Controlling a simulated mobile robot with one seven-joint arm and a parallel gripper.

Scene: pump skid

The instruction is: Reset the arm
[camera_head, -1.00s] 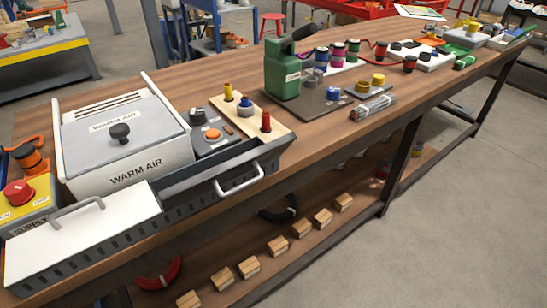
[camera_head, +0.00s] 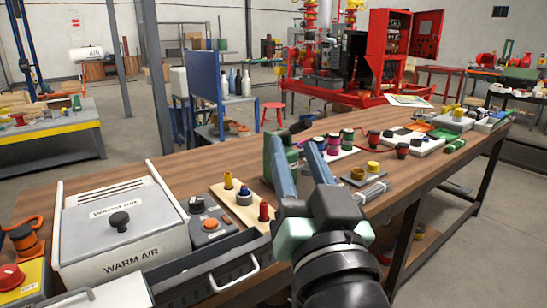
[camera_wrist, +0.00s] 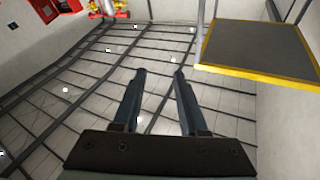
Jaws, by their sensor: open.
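My gripper (camera_head: 294,150) is raised above the near side of the workbench in the head view, its two blue-grey fingers pointing up and away. The fingers stand apart with nothing between them. In the wrist view my gripper (camera_wrist: 158,72) is also open and empty, facing a ceiling of dark beams. My arm and gripper hide part of the green container (camera_head: 270,150) and the bench around it. The gripper touches nothing that I can see.
The wooden workbench (camera_head: 420,176) carries the warm air box (camera_head: 110,235), a board with coloured pegs (camera_head: 236,205), and several spools. A red skid (camera_head: 385,60) stands behind. A yellow-edged platform (camera_wrist: 258,45) shows in the wrist view.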

